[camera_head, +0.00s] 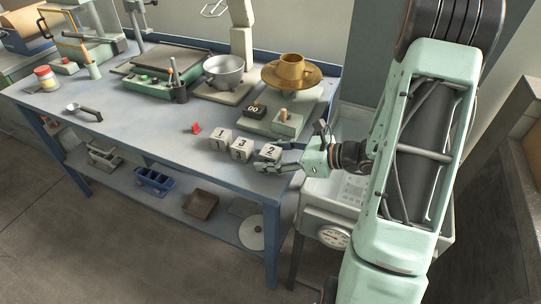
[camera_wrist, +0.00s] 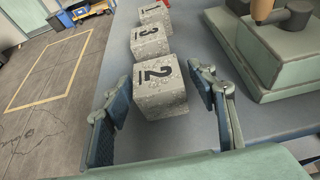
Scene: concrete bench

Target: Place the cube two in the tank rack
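The grey stone cube two (camera_head: 269,152) stands at the front edge of the bench, at the right end of a short row of cubes. It also shows large in the wrist view (camera_wrist: 160,85), with a black underlined 2 on its top. My gripper (camera_head: 274,166) is open, with one finger on each side of this cube (camera_wrist: 158,82). A gap shows between the cube and the right finger; contact on the left cannot be told. A blue rack with compartments (camera_head: 153,181) and a grey-green rack (camera_head: 103,156) are on the lower shelf; I cannot tell which is the tank rack.
Cube three (camera_head: 241,149) and cube one (camera_head: 220,140) stand close to the left. A scale with a brass pan (camera_head: 291,75) stands behind the cubes. The bench's left middle is mostly clear.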

